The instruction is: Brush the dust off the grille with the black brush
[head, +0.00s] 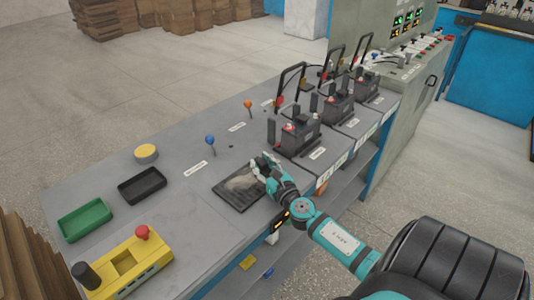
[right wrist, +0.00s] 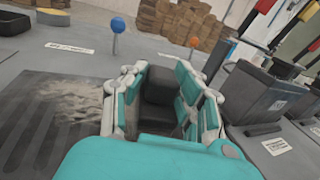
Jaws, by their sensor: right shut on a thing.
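The dark grille (head: 238,203) lies flat near the bench's front edge, with pale dust (head: 240,183) over its middle and far part. In the right wrist view, the grille (right wrist: 30,135) is at the left with the dust (right wrist: 82,98) beside my fingers. My right gripper (head: 264,168) is over the grille's right side. It is shut on a dark block, the black brush (right wrist: 158,86). The brush's lower end is hidden by the gripper, so I cannot tell whether it touches the grille. My left gripper is not in view.
Several batteries (head: 295,136) stand in a row to the right. A blue-knobbed lever (head: 210,141) and an orange-knobbed lever (head: 248,105) stand behind the grille. A black tray (head: 142,196), green tray (head: 84,231), yellow round piece (head: 146,152) and yellow control box (head: 128,262) are at the left.

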